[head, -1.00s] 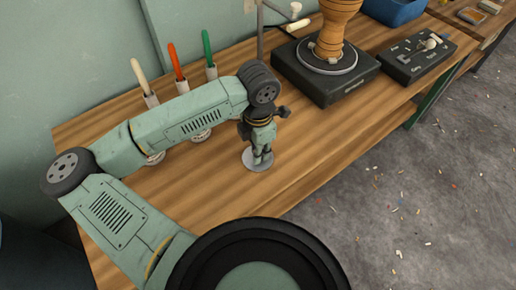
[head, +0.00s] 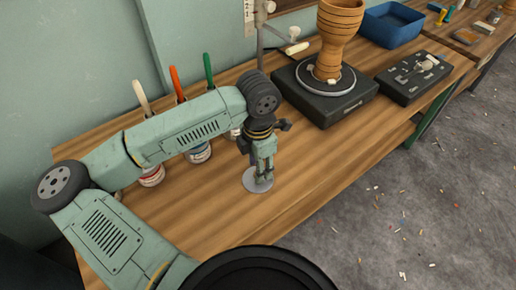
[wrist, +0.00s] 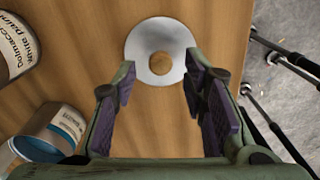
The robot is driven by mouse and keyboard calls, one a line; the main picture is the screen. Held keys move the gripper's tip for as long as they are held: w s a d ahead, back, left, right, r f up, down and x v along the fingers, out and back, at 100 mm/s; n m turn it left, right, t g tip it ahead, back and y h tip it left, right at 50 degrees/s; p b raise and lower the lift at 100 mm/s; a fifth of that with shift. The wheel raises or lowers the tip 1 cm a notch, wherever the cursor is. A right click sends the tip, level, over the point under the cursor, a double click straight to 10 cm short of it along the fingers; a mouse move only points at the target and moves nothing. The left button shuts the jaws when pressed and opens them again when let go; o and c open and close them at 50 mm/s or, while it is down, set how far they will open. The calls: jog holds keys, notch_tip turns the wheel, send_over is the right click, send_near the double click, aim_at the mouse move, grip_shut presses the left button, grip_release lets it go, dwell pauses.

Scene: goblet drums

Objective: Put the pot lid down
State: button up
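The pot lid appears to be the pale grey disc (head: 257,181) lying flat on the wooden bench. It also shows in the wrist view (wrist: 139,51), with a round wood-coloured centre; I cannot tell whether that is a knob or a hole. My gripper (head: 264,176) points down over the disc in the head view and hides part of it.
A clay vase (head: 337,38) stands on a black wheel base (head: 322,105). A control box (head: 412,80) and blue bin (head: 391,25) sit farther right. Bench front is clear.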

notch_tip(320, 180, up, 9)
jog(key=b, duration=0.1)
jog(key=shift+s, duration=0.1)
dwell(0.6)
